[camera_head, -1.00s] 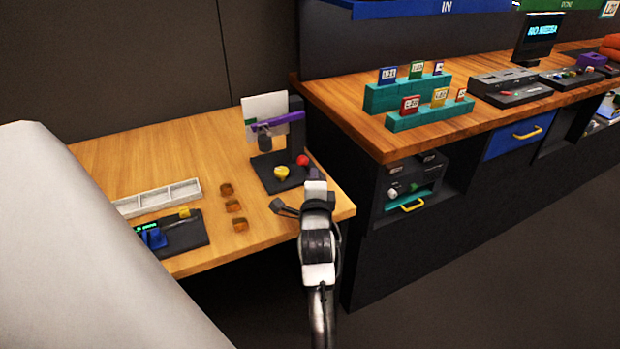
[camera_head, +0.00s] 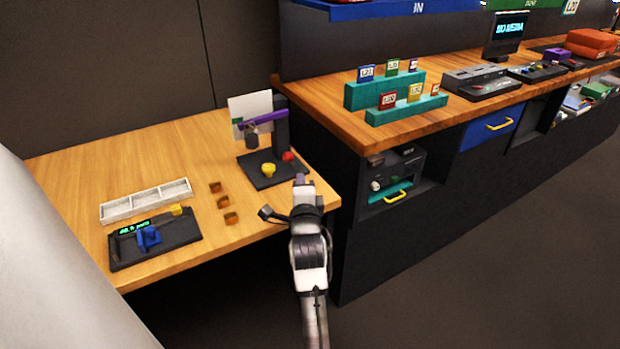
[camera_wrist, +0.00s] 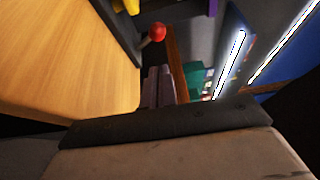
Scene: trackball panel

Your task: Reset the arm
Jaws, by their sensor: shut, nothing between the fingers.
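My gripper (camera_head: 301,184) shows in the head view at the front right edge of the left wooden table (camera_head: 160,150), at the end of my raised arm. Its fingers are small and partly hidden by the wrist, and nothing shows in them. Just beyond it, on the table's right corner, stands a dark device (camera_head: 270,172) with a yellow knob (camera_head: 268,168), a red ball (camera_head: 288,156), a purple bar (camera_head: 262,118) and a white panel (camera_head: 249,107). The red ball also shows in the wrist view (camera_wrist: 157,32), at the upper middle. The fingertips are not clear in the wrist view.
A white tray (camera_head: 146,200), a dark panel with a blue part (camera_head: 149,238) and three small brown blocks (camera_head: 223,202) are on the left table. The right bench (camera_head: 360,125) bears teal stands (camera_head: 407,111) and consoles. Dark floor (camera_head: 470,270) is open at the lower right.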

